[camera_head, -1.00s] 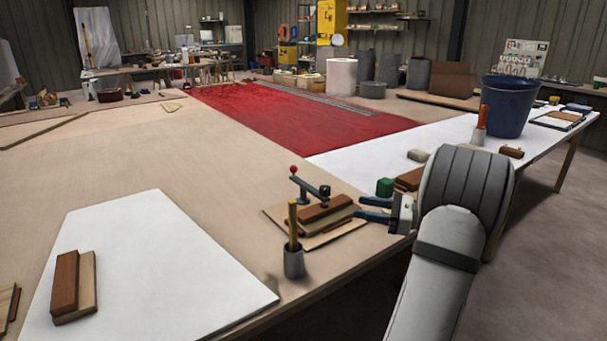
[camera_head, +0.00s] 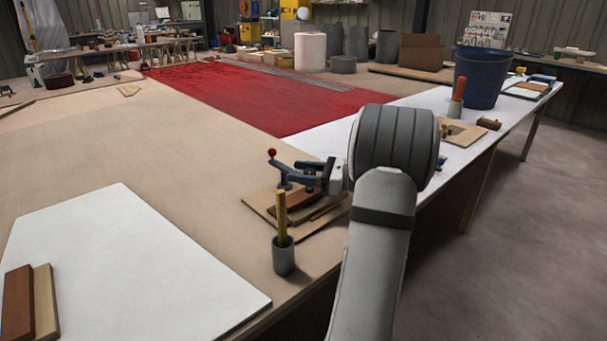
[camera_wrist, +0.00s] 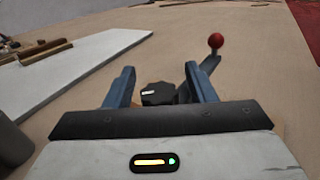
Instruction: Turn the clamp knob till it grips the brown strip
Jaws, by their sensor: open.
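The clamp (camera_head: 284,180) has a dark arm and a lever with a red ball, and stands on a thin wooden board (camera_head: 257,204). The brown strip (camera_head: 288,203) lies on that board below the clamp; it cannot be made out in the wrist view. The black clamp knob (camera_wrist: 158,94), with a small white mark, shows between the two blue fingers of my gripper (camera_wrist: 160,70) in the wrist view. My gripper (camera_head: 303,172) is open and level at the clamp from the right, a finger on either side of the knob. I cannot tell whether they touch it.
A grey cup (camera_head: 284,258) with a yellow stick stands close in front of the board. A white sheet (camera_head: 130,270) with wood strips lies at left. A blue bucket (camera_head: 480,78) and an orange-handled tool (camera_head: 457,98) stand at right.

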